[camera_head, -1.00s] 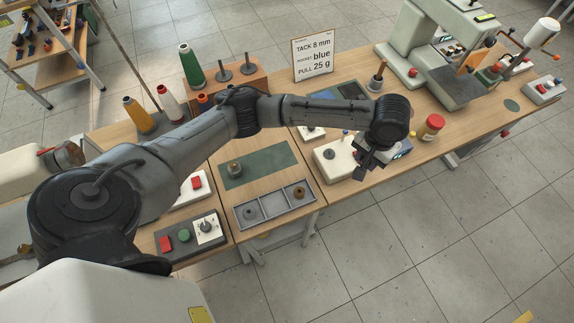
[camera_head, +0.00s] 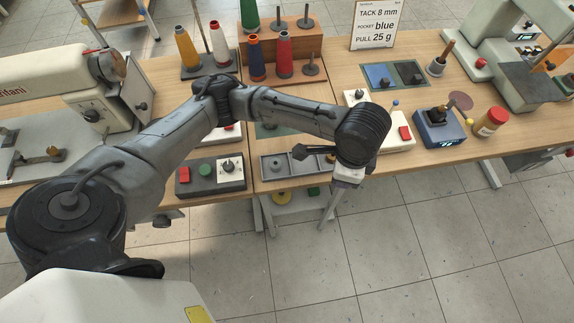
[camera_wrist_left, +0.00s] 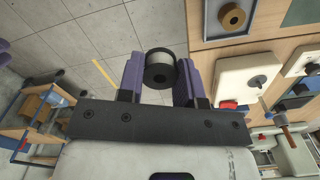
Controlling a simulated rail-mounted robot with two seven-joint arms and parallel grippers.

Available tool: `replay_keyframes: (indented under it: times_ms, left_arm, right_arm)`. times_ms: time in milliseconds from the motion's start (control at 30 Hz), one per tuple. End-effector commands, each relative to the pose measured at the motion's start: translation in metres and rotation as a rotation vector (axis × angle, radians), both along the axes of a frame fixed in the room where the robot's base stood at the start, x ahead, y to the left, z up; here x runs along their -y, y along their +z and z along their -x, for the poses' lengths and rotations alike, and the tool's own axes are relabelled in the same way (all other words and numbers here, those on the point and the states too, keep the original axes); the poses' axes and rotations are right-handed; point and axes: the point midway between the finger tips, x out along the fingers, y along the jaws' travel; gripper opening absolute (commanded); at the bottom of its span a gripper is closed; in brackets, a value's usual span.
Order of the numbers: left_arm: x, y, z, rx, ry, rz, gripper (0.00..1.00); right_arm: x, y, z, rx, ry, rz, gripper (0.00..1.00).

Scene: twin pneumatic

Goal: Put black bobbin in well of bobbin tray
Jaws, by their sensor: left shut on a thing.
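My left gripper (camera_wrist_left: 159,88) has purple fingers shut on a black bobbin (camera_wrist_left: 159,74) with a pale grey middle, seen end-on in the left wrist view. Floor shows behind the bobbin. In the head view my left arm reaches over the table, and its wrist hangs by the table's front edge, at the right end of the grey bobbin tray (camera_head: 269,169). The wrist hides part of the gripper and the tray's right part there. In the wrist view a brown bobbin (camera_wrist_left: 233,17) sits in a tray well at the top right. My right gripper is not in view.
A blue device (camera_head: 438,130) and a red jar (camera_head: 490,122) stand to the right. Thread cones and a sign (camera_head: 375,24) stand behind. My arm crosses the green mat (camera_head: 268,130).

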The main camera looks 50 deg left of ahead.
Motion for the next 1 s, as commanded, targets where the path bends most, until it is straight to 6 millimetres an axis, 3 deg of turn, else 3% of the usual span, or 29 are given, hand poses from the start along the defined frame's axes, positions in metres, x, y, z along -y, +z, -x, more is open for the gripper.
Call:
replay_keyframes:
  times_ms: [100, 300, 633, 767, 1000]
  left_arm:
    - [0.001, 0.002, 0.008, 0.001, -0.242, 0.0, 0.1]
    - [0.0, 0.002, 0.011, 0.001, -0.538, 0.0, 0.1]
    - [-0.005, -0.001, 0.01, 0.001, -0.764, 0.0, 0.1]
    - [-0.023, -0.014, 0.008, -0.002, -0.778, -0.002, 0.1]
    - [-0.073, -0.045, 0.002, -0.001, -0.777, -0.003, 0.1]
  right_arm:
    - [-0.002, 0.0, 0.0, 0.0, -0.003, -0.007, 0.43]
    - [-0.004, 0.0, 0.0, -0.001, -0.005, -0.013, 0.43]
    - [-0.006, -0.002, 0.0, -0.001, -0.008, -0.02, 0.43]
    - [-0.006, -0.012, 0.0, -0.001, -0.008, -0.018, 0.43]
    - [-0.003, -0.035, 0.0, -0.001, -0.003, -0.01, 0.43]
